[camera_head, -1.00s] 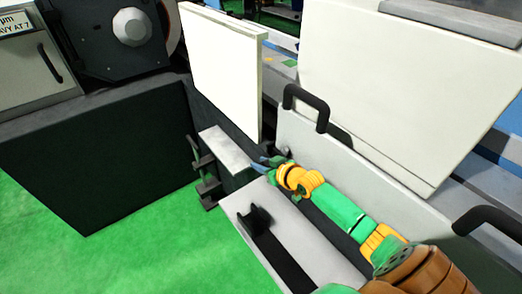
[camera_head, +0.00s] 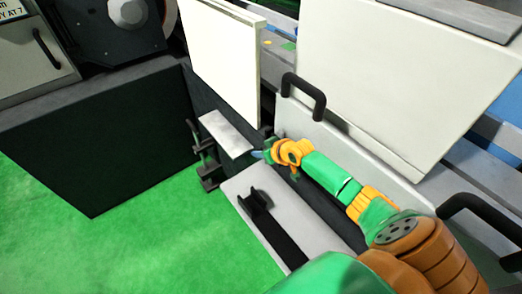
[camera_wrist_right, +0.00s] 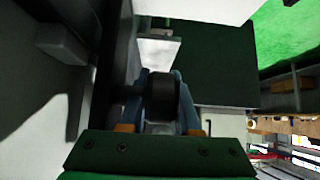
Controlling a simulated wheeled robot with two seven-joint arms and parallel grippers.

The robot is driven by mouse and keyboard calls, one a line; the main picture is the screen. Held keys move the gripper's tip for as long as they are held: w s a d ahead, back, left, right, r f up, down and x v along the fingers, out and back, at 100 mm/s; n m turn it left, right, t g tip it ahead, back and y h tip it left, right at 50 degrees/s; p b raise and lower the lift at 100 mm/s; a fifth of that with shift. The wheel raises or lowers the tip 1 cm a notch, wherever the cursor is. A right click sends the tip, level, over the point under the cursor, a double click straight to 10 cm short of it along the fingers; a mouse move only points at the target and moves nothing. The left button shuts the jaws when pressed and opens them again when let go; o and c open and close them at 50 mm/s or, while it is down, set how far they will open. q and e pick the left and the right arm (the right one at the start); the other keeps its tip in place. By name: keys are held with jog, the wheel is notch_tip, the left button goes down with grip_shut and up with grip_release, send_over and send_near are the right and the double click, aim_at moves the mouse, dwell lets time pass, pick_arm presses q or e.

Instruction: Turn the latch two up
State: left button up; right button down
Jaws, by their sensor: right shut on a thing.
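My right gripper (camera_head: 262,154) reaches in from the lower right to the dark front of the grinder, beside a small white plate. In the right wrist view its bluish fingers (camera_wrist_right: 160,100) stand on either side of a dark, rounded latch part (camera_wrist_right: 160,92) and are shut on it. The latch itself is mostly hidden by the gripper in the head view, and its exact angle cannot be told. My left gripper is not in view.
A white panel (camera_head: 225,62) rises just behind the gripper. A grey door with a black handle (camera_head: 304,97) stands to the right. A black bracket (camera_head: 257,201) sits on a light plate below. Green floor (camera_head: 130,245) is free at lower left.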

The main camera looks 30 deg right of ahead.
jog(key=c, duration=0.9)
grip_release()
jog(key=shift+s+r, duration=0.3)
jog(key=p+v, duration=0.1)
jog(key=v, duration=0.4)
jog(key=shift+d+p, duration=0.1)
jog(key=shift+p, duration=0.2)
jog(key=shift+s+r, duration=0.4)
jog(key=shift+s, duration=0.05)
jog(key=shift+s, duration=0.1)
